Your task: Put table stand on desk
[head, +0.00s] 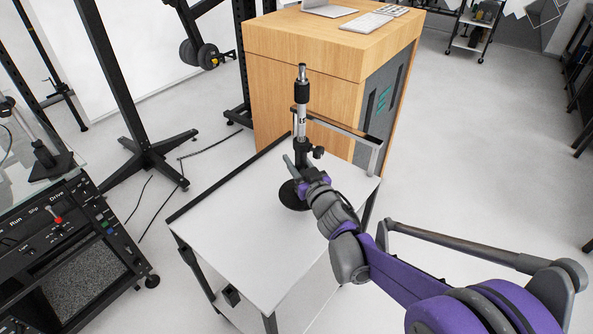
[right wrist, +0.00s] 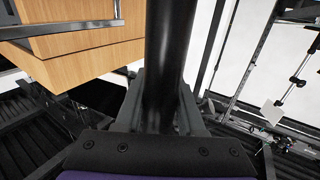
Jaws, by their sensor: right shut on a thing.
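The table stand (head: 301,118) is a tall upright post, black with a silver section, with a side clamp and a round black base (head: 290,196). It is over the white-topped cart (head: 235,220); I cannot tell if the base touches the top. My right gripper (head: 304,174) is shut around the lower part of the post. In the right wrist view, the black post (right wrist: 165,65) stands between the jaws (right wrist: 158,112). My left gripper is not in view. A wooden desk (head: 300,48) stands behind the cart.
A keyboard (head: 367,22) and a laptop (head: 328,8) are on the wooden desk. The cart has a dark raised rim on its left and a metal handle (head: 376,157) at its far right. A control console (head: 75,235) stands left.

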